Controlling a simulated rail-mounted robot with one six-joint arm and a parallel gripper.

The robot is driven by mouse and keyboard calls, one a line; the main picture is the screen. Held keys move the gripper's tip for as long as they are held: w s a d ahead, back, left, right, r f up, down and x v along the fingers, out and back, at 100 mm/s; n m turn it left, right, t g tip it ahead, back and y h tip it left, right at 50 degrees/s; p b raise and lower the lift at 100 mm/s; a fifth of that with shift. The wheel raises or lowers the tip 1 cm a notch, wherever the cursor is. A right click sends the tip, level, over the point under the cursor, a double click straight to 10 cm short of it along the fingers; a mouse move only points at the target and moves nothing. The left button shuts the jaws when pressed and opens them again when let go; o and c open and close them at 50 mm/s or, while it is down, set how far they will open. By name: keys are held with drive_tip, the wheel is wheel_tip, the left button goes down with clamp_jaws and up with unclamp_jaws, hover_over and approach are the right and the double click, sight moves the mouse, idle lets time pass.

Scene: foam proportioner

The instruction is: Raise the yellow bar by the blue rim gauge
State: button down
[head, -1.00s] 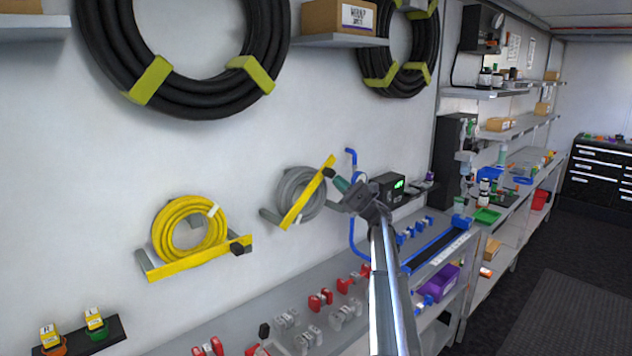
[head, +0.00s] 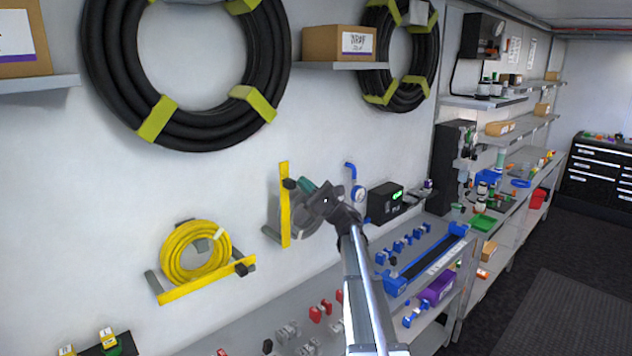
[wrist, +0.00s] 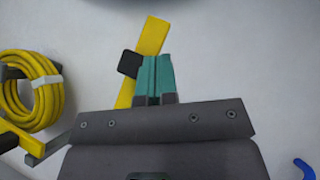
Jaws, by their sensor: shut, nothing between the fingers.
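The yellow bar (head: 285,208) by the blue rim gauge (head: 358,194) stands nearly upright on the wall in the head view, with a black knob (head: 289,184) on it. The bar also shows in the wrist view (wrist: 152,36), tilted a little, with its knob (wrist: 129,64). My gripper (head: 305,186) is shut and empty. Its teal fingertips (wrist: 156,60) are close together just right of the knob and overlap the bar in the wrist view. I cannot tell whether they touch it. My gripper hides most of the grey hose coil behind it.
A second yellow bar (head: 207,280) lies nearly level across a yellow hose coil (head: 194,252) to the left. A black box with a green display (head: 385,202) is right of the gauge. Black hose coils hang above. The bench below holds several red and blue fittings.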

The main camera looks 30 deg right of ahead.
drive_tip(key=shift+s+a+r, duration=0.1)
drive_tip(key=shift+s+a, duration=0.05)
drive_tip(key=shift+a, duration=0.5)
drive_tip(key=shift+s+a+r, duration=0.1)
drive_tip(key=shift+a, duration=0.55)
drive_tip(key=s+d+p, duration=0.1)
drive_tip(key=s+d, duration=0.4)
drive_tip(key=d, duration=0.7)
drive_tip(key=shift+r, duration=0.45)
drive_tip(key=shift+d, duration=0.15)
